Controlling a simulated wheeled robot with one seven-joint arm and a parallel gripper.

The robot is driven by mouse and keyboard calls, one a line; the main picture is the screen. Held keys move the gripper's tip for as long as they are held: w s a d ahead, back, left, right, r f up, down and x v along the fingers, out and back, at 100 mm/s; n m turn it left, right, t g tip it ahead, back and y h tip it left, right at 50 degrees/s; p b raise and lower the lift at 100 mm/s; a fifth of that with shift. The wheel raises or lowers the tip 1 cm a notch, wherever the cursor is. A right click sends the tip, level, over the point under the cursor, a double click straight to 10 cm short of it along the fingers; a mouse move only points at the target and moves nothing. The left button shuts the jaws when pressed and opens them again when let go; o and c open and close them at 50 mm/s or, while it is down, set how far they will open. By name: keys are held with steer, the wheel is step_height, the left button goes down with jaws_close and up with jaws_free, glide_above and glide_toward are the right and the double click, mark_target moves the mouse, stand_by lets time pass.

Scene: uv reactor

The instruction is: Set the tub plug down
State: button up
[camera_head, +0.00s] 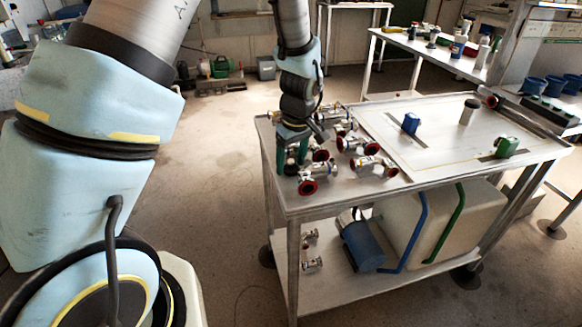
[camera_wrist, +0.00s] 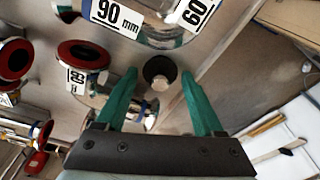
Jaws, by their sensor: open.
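My gripper (camera_head: 292,160) is low over the near left corner of the steel cart top (camera_head: 335,205), with its green fingers pointing down. In the wrist view my gripper (camera_wrist: 159,75) has its fingers spread apart. A dark round piece with a pale centre (camera_wrist: 159,71), which looks like the tub plug, lies between the fingertips. A gap shows on each side of it, so it is not clamped. It appears to rest on the cart top, but its contact there is unclear.
Metal pipe fittings with red flanges (camera_head: 308,187) crowd close to my gripper. A recessed panel (camera_head: 440,143) on the right holds a blue block (camera_head: 410,123), a grey cylinder (camera_head: 468,111) and a green block (camera_head: 507,147). A white tub (camera_head: 465,225) is on the lower shelf.

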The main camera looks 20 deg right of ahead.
jaws_close()
stand_by(0.5)
